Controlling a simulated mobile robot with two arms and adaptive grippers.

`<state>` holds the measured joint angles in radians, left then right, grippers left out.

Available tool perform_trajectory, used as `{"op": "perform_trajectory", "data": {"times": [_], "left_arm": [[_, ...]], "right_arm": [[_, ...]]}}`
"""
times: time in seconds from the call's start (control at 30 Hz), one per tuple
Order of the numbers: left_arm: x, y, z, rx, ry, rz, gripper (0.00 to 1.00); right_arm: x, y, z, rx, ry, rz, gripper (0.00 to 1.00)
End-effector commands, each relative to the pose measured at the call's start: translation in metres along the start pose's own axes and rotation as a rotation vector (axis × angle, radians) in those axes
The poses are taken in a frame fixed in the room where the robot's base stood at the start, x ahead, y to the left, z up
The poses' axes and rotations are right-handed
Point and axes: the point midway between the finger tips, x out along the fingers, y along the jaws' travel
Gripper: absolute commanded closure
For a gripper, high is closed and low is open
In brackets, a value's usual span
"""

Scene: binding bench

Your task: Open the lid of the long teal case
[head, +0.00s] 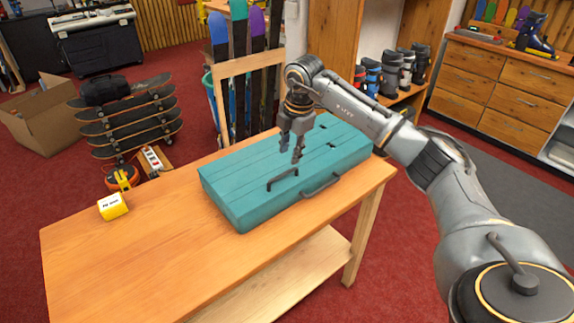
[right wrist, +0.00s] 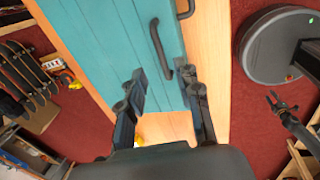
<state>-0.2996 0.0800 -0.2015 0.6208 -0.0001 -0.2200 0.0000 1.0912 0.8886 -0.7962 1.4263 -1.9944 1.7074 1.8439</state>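The long teal case (head: 240,195) lies closed on the wooden bench. A dark bar handle (head: 283,178) stands on its lid, and another dark handle (head: 320,187) is on its front side. My right gripper (head: 291,153) is above the lid, pointing down, open and empty. In the right wrist view its fingers (right wrist: 163,74) are spread, with the lid handle (right wrist: 158,48) just beyond them and the teal lid (right wrist: 95,40) below. My left gripper (right wrist: 275,99) shows small in the right wrist view, away from the case, with its fingers apart.
The front-left bench top (head: 130,260) is clear. A wooden rack of skis (head: 245,90) stands behind the case.

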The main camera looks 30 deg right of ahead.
Motion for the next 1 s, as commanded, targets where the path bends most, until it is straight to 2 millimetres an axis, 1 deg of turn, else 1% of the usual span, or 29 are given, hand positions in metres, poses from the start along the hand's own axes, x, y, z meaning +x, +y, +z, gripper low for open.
{"op": "perform_trajectory", "data": {"times": [0.03,0.1,0.2,0.33,0.5,0.77,0.87,0.9,0.93,1.0], "left_arm": [[-0.004,0.0,0.0,0.0,0.0,0.0,0.6],[-0.006,0.0,-0.001,0.0,0.0,0.0,0.6],[-0.009,0.0,-0.001,0.0,0.0,0.0,0.6],[-0.011,-0.001,-0.001,0.0,0.0,0.0,0.6],[-0.012,-0.001,-0.001,-0.001,0.0,-0.001,0.6],[-0.012,-0.001,-0.001,-0.002,-0.001,-0.001,0.6],[-0.012,-0.001,-0.001,-0.002,-0.001,-0.001,0.6],[-0.012,-0.001,-0.001,-0.002,-0.001,-0.001,0.6],[-0.012,-0.001,-0.001,-0.002,-0.001,-0.001,0.6],[-0.012,-0.001,-0.001,-0.002,-0.001,-0.001,0.6]], "right_arm": [[0.011,-0.001,0.0,0.001,0.001,-0.005,0.66],[0.025,-0.001,0.0,0.0,0.0,-0.005,0.66],[0.043,-0.001,-0.001,0.0,0.001,-0.004,0.66],[0.059,0.0,0.0,0.0,0.001,-0.001,0.66],[0.069,0.0,-0.001,-0.001,0.001,0.0,0.66],[0.07,0.0,-0.001,-0.001,0.001,0.001,0.66],[0.07,0.0,-0.001,-0.001,0.001,0.001,0.85],[0.07,0.0,-0.001,-0.001,0.001,0.001,0.93],[0.07,0.0,-0.001,-0.001,0.001,0.001,0.99],[0.07,0.0,-0.001,-0.001,0.001,0.001,1.0]]}}
